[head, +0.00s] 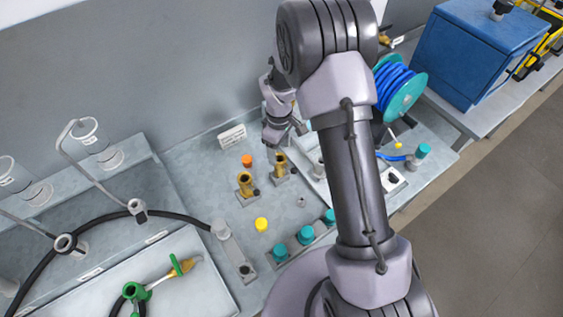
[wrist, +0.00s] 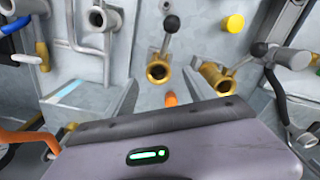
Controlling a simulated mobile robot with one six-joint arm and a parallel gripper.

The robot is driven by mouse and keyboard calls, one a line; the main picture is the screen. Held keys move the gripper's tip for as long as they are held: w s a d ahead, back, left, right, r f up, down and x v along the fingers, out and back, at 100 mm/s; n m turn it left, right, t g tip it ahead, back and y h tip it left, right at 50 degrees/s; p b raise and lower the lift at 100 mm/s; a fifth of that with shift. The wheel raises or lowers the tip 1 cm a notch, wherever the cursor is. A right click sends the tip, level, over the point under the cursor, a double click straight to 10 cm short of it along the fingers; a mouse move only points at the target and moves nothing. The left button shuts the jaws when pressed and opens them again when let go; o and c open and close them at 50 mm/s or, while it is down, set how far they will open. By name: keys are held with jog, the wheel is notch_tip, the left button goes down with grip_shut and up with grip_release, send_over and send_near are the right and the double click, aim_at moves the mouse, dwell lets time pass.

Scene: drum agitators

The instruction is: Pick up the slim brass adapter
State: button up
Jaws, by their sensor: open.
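Two brass fittings with black-knobbed levers stand on the grey bench. In the head view one (head: 245,185) is left and nearer, the other (head: 280,165) right and farther. In the wrist view their open brass mouths show left (wrist: 158,71) and right (wrist: 216,79). The left mouth looks slightly narrower, but I cannot tell surely which is the slim adapter. My gripper (head: 277,137) is above and behind the right fitting in the head view, apart from it.
An orange cap (head: 247,160) and a yellow cap (head: 261,224) stand near the fittings. Several teal caps (head: 279,253) line the front. A blue hose reel (head: 401,92) stands to the right. A white label (head: 232,136) stands behind. My arm hides part of the bench.

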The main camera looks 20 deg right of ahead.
aim_at(280, 167)
jog(key=f, duration=1.1)
jog(key=shift+w+f+b, duration=0.2)
jog(key=shift+f+b, duration=0.1)
jog(key=shift+b, duration=0.1)
grip_shut()
